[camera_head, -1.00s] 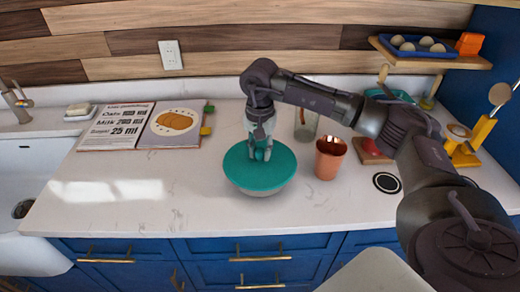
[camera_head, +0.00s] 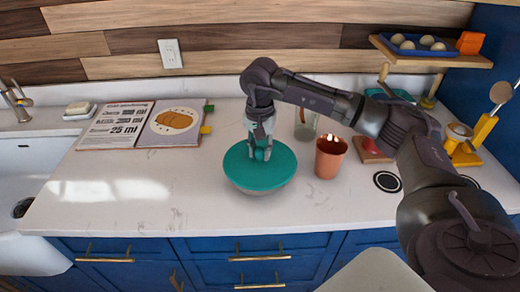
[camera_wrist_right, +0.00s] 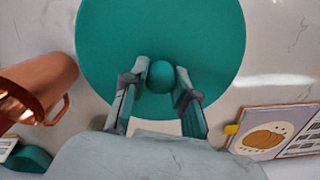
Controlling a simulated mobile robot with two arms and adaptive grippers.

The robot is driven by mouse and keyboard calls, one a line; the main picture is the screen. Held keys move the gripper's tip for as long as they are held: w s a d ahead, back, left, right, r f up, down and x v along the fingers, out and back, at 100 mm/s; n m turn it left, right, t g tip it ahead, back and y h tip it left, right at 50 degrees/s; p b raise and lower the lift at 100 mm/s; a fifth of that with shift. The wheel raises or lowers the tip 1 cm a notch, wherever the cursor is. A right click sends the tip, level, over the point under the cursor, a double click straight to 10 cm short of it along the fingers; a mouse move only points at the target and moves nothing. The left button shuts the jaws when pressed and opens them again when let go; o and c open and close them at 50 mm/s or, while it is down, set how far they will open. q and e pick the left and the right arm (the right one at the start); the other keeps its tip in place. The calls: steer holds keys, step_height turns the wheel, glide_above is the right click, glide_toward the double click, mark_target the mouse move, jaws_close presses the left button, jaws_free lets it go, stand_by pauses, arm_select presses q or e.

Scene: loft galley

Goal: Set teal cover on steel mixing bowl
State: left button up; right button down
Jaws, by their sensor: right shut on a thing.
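The teal cover (camera_head: 245,172) is a round disc with a small ball knob in its middle. It lies over the top of the steel mixing bowl (camera_head: 262,192), whose grey side shows only a little below the cover's front edge. My right gripper (camera_head: 261,153) comes down from above and is shut on the cover's knob. In the right wrist view the teal cover (camera_wrist_right: 215,40) fills the upper middle, with the knob between the two fingertips (camera_wrist_right: 160,78). The bowl is hidden there. My left gripper is not in view.
A copper mug (camera_head: 330,157) stands close right of the bowl, and a glass (camera_head: 305,125) stands behind it. An open recipe book (camera_head: 150,125) lies at the back left. A sink (camera_head: 30,180) is at far left. The counter left of the bowl is clear.

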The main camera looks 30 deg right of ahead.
stand_by(0.4)
steer(key=c, duration=0.8)
jaws_free()
steer(key=o, duration=0.5)
steer(key=shift+r+p, duration=2)
steer(key=shift+r, duration=1.5)
